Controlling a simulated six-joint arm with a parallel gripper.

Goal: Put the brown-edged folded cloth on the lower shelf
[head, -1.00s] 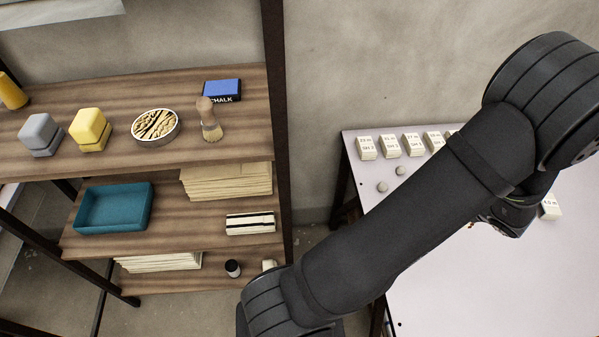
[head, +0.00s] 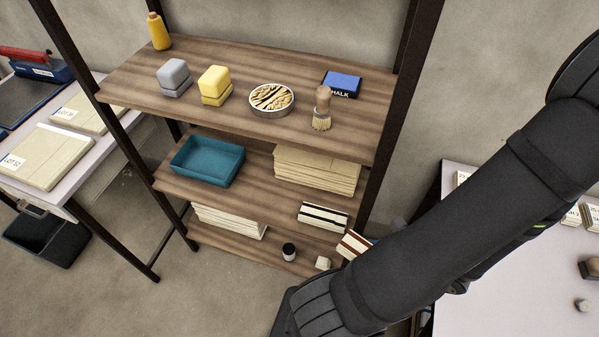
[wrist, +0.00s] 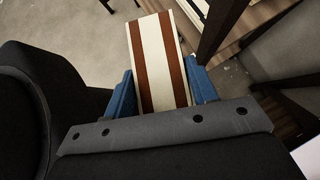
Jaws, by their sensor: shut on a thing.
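The cream folded cloth with red-brown bands (head: 353,244) shows partly beside the shelf unit's right side in the head view, by my arm's edge. In the wrist view the cloth (wrist: 151,45) lies lengthwise between the blue fingers of my gripper (wrist: 161,80), which is shut on it. The head view mostly hides my gripper behind my arm. The middle shelf (head: 255,185) holds a dark-striped folded cloth (head: 323,216) at its front right. The bottom shelf (head: 275,253) lies below, its right end partly covered by the held cloth and my arm.
A teal tray (head: 207,161) and a cream stack (head: 317,170) are on the middle shelf. A dark post (wrist: 221,27) stands close right of the cloth.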

